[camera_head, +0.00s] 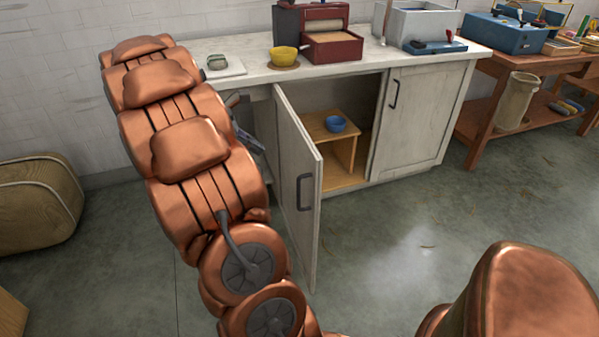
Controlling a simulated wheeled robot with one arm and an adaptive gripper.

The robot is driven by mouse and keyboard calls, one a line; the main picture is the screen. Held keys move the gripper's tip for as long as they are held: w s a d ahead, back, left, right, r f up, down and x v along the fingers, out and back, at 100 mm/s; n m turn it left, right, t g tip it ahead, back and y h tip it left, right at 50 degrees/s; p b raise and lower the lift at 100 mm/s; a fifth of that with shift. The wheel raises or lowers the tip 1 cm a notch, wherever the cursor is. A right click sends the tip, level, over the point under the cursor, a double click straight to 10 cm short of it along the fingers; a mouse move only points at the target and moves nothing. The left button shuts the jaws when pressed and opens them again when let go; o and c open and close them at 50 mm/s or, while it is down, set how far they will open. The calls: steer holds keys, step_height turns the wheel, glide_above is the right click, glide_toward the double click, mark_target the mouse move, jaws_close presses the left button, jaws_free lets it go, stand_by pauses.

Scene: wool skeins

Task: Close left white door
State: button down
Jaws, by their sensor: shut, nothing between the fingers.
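The left white door (298,185) of the white cabinet (225,48) stands wide open, swung out toward me. Its dark handle (305,192) is on the face turned to me, near the free edge. My gripper (250,142) shows only in part, as dark and bluish-grey pieces past the right side of my copper arm. It is shut and empty, to the left of the open door. My arm hides much of it, and I cannot tell if it touches the door. The right white door (418,120) is closed.
Inside the cabinet a wooden shelf (318,127) holds a blue bowl (336,123). A yellow pot (284,56) and a red press (331,48) stand on top. A wooden table (487,105) is at right, a tan pouf (38,205) at left.

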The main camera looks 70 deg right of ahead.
steer(key=d+f, duration=0.1)
steer(key=d, duration=0.1)
steer(key=b, duration=0.3)
glide_toward(308, 165)
steer(key=x, duration=0.3)
steer(key=a+x, duration=0.1)
steer(key=x, duration=0.1)
steer(key=shift+w+f, duration=0.1)
steer(key=shift+f, duration=0.35)
steer(key=shift+s+d, duration=0.55)
steer(key=shift+r, duration=0.1)
